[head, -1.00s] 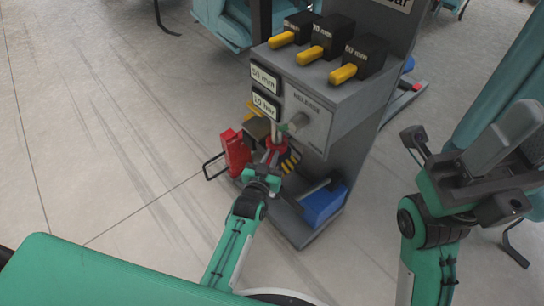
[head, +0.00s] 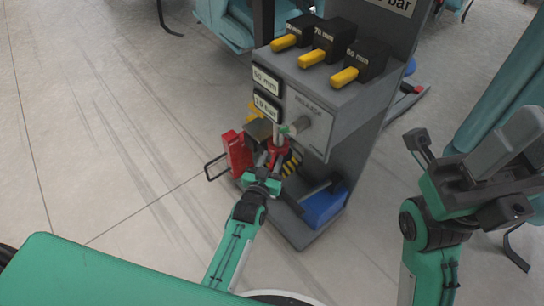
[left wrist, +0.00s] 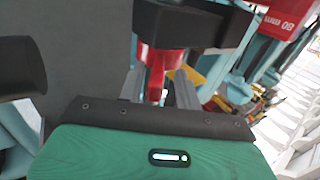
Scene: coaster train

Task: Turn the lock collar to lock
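The red lock collar (head: 279,150) sits low on the front of the grey machine, under a metal rod. In the left wrist view, a red part (left wrist: 155,70), likely the collar, hangs below a black block. My left gripper (head: 269,160) is right in front of the collar. In the left wrist view, its two fingers (left wrist: 157,92) stand apart on either side of the red part, with narrow gaps showing. Contact cannot be made out. My right gripper (head: 462,150) is held up at the right, away from the machine, with its fingers apart and nothing seen between them.
A red box (head: 237,153) with a black handle stands left of the collar. A blue block (head: 322,207) lies low at right. The floor at left is clear.

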